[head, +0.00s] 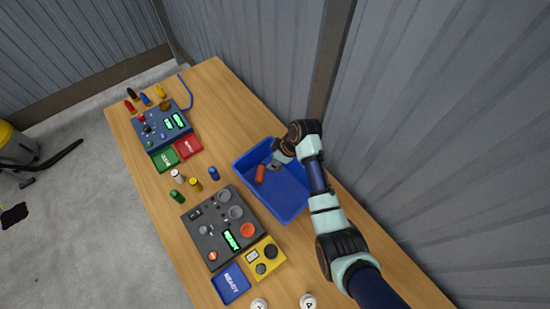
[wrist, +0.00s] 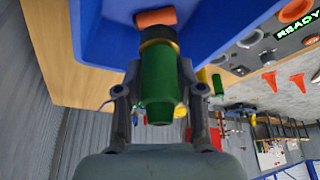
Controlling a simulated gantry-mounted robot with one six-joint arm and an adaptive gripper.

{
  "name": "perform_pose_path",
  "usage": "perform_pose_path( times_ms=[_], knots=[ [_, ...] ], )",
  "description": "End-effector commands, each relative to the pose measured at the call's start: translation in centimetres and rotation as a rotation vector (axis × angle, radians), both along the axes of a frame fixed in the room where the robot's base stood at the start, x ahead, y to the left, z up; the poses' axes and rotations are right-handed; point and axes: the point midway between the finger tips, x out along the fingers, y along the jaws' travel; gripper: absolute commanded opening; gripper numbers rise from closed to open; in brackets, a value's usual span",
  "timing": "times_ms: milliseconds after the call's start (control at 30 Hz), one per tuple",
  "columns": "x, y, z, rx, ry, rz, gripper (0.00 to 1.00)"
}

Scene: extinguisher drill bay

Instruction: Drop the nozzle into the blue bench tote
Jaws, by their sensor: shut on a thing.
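My gripper (head: 277,164) reaches over the blue bench tote (head: 283,207) from the right. In the wrist view my gripper (wrist: 160,103) is shut on a green nozzle (wrist: 158,82) with a dark, brass-coloured collar, held between the two fingers. The tote's blue wall also fills the top of the wrist view (wrist: 220,25). In the head view the held nozzle is mostly hidden by my gripper. I cannot tell how high it is above the tote floor.
An orange cylinder (head: 260,173) lies in the tote. Left of the tote are a dark grey control panel (head: 210,240), a blue cylinder (head: 214,173) and a yellow cylinder (head: 195,184). A blue panel (head: 150,137) stands farther back. A corrugated wall (head: 430,130) runs along the right.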

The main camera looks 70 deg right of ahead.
Motion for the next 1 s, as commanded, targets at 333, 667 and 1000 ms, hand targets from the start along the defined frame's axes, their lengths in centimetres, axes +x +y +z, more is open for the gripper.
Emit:
perform_pose_path(
  times_ms=[333,667,1000],
  knots=[
    [0.0,0.0,-5.0,-0.001,0.000,0.000,0.00],
    [0.0,0.0,-4.9,-0.001,0.000,-0.001,0.43],
    [0.0,0.0,-5.0,0.000,0.001,-0.001,0.67]
  ],
)
